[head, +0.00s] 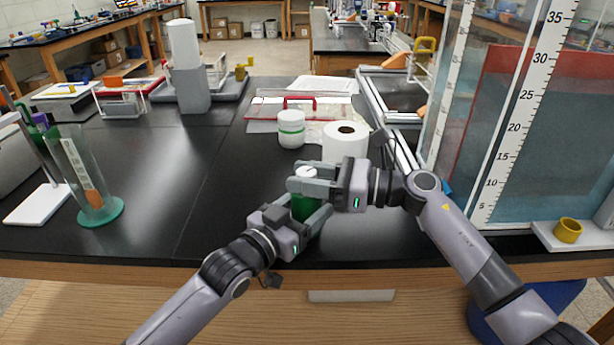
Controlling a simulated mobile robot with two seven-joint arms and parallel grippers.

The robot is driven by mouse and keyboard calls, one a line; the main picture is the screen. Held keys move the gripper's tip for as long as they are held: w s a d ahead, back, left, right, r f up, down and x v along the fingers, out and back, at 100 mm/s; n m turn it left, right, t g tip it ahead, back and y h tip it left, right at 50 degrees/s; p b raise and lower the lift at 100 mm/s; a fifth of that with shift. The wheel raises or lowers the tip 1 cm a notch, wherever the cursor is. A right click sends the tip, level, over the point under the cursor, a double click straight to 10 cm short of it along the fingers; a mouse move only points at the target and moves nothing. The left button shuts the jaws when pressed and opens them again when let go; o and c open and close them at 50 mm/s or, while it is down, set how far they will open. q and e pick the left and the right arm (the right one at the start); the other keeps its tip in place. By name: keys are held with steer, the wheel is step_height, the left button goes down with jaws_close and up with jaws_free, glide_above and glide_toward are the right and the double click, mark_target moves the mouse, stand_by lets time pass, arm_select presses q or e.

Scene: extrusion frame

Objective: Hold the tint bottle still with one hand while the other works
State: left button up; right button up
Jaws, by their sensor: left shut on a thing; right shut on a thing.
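The tint bottle (304,207) has a green body and a white cap (306,172). It stands upright near the front edge of the black bench, in the middle of the head view. My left gripper (307,222) is shut on the green body from the lower left. My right gripper (305,180) is above it, coming from the right, and is shut on the bottle's top at the white cap. The fingers of both grippers hide much of the bottle.
A paper roll (345,141) and a white jar with a green band (291,129) stand just behind the grippers. A glass cylinder (85,180) is at left. A tall scaled tank (520,120) stands at right. The black bench (160,190) is clear left of the bottle.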

mark_target(308, 171)
steer(key=shift+f+n+g, duration=0.15)
steer(key=shift+n+g, duration=1.25)
steer(key=shift+g, duration=0.9)
steer(key=shift+n+g, duration=0.5)
steer(key=shift+g, duration=0.3)
steer(key=o, duration=1)
steer(key=shift+c, duration=0.2)
step_height(308, 171, up, 10)
steer(key=shift+r, duration=0.1)
